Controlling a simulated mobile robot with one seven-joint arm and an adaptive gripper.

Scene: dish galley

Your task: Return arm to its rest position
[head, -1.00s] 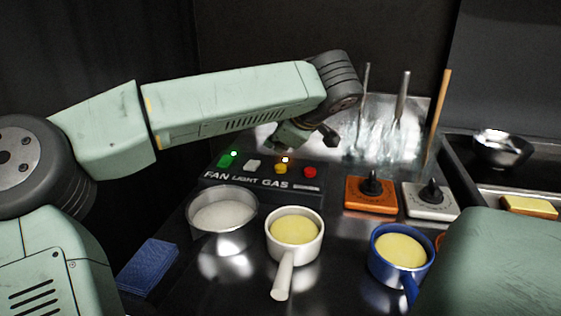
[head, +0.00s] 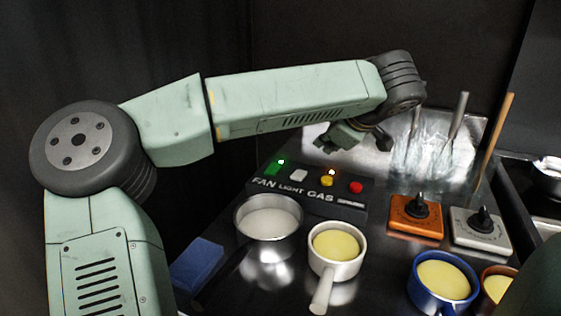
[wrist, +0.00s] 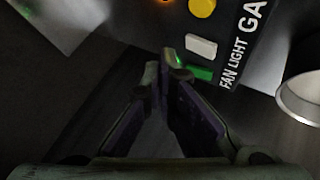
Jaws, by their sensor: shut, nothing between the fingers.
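My arm stretches across the upper part of the head view, over the back of the counter. My gripper (wrist: 160,62) is shut and empty in the wrist view, with its fingertips in front of the button panel near the green button (wrist: 198,73). In the head view only part of the gripper shows behind the panel's top edge, under the arm's dark end joint. The panel (head: 307,197) is labelled FAN, LIGHT, GAS. It carries a lit green button, a white button (head: 299,176), a yellow button (head: 327,181) with a light by it, and a red button (head: 356,188).
A steel pot (head: 268,226), a cream saucepan (head: 335,268) and a blue pan (head: 441,292) stand in front of the panel. An orange knob unit (head: 415,230) and a grey one (head: 482,239) are at right. A blue sponge (head: 197,263) lies at left. Upright utensils stand behind.

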